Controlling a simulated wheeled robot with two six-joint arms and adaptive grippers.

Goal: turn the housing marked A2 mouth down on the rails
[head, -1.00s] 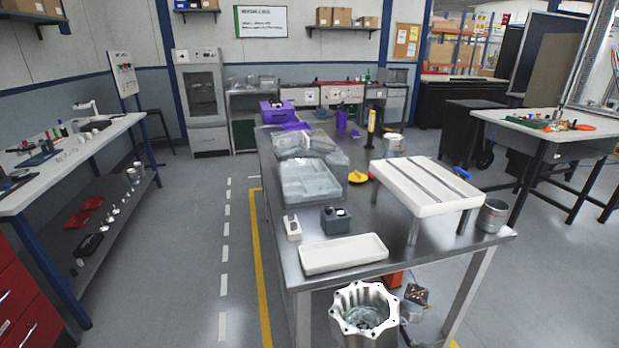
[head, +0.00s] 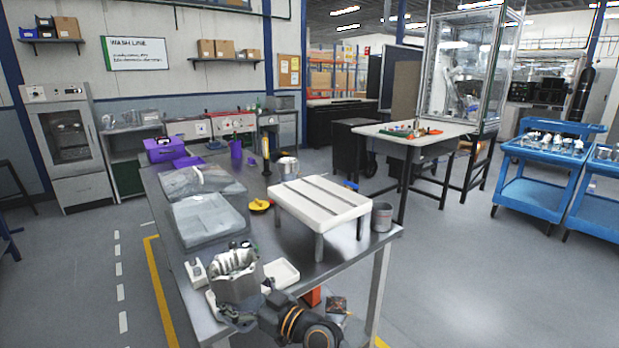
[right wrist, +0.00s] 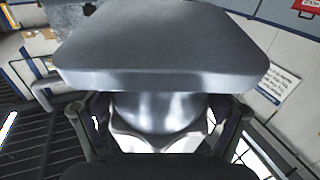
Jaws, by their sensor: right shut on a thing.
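The metal housing (head: 237,274) has a scalloped rim and is held mouth up, slightly tilted, over the near left part of the steel table. I cannot read a mark on it. My right gripper (head: 266,298) comes from the lower right and is shut on it; its fingers are mostly hidden in the head view. In the right wrist view the fingers lie on both sides of a rounded silver body of the housing (right wrist: 160,108), below a broad grey plate. The white stand with dark rails (head: 320,205) is empty, farther back and right. My left gripper is not in view.
On the steel table (head: 340,262), a white tray (head: 282,272) lies partly behind the housing. A small white device (head: 196,272) stands left.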

